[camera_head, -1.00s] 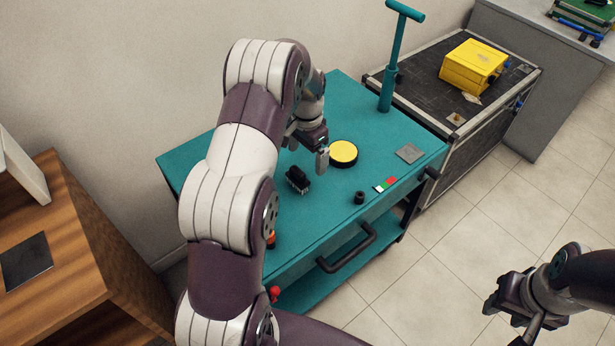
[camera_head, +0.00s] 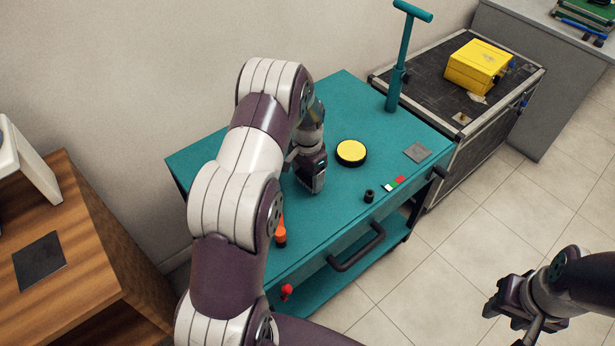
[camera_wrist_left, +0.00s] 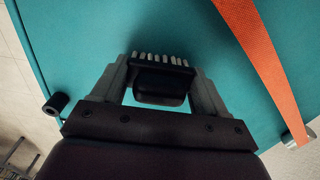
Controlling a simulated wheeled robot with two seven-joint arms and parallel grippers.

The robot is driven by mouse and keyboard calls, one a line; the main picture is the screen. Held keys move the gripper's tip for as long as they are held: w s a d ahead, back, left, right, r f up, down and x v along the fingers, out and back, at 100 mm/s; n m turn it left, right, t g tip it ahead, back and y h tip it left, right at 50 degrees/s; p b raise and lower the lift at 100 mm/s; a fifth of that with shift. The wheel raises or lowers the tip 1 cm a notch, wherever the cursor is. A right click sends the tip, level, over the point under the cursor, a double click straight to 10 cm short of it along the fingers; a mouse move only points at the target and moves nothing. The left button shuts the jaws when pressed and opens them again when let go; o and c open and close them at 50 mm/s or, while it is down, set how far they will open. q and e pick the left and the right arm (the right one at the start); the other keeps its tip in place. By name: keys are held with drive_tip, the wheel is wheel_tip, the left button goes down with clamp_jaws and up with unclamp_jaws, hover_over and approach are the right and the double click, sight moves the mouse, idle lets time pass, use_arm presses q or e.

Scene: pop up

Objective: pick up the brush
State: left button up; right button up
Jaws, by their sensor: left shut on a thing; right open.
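The brush (camera_wrist_left: 160,90) is small and black with a row of pale bristles. In the left wrist view it sits between the two fingers of my left gripper (camera_wrist_left: 162,72), which is shut on it over the teal cart top (camera_wrist_left: 90,40). In the head view my left gripper (camera_head: 312,182) is low over the cart top and hides most or all of the brush. I cannot tell whether the brush touches the surface. My right gripper (camera_head: 520,318) is open and empty over the floor at the lower right.
A yellow-topped round disc (camera_head: 351,152), a small black cylinder (camera_head: 369,196), a grey square (camera_head: 417,152) and a coloured strip (camera_head: 394,184) lie right of my left gripper. An orange item (camera_head: 280,230) is near the front edge. A teal post (camera_head: 394,75) stands at the back right.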

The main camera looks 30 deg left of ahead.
use_arm(q)
drive_tip(key=shift+r, duration=0.1)
drive_tip(key=shift+r, duration=0.35)
drive_tip(key=r, duration=0.2)
drive_tip(key=w+r, duration=0.1)
drive_tip(key=shift+d+r, duration=0.35)
drive_tip(key=shift+r, duration=0.05)
drive_tip(key=w+d+r+p, duration=0.6)
drive_tip(key=w, duration=0.2)
drive_tip(key=shift+d+r+p, duration=0.15)
drive_tip(key=shift+d+p, duration=0.15)
drive_tip(key=shift+p, duration=0.05)
drive_tip(key=o, duration=0.5)
drive_tip(key=shift+w, duration=0.1)
drive_tip(key=shift+c, duration=0.2)
drive_tip(key=c, duration=0.3)
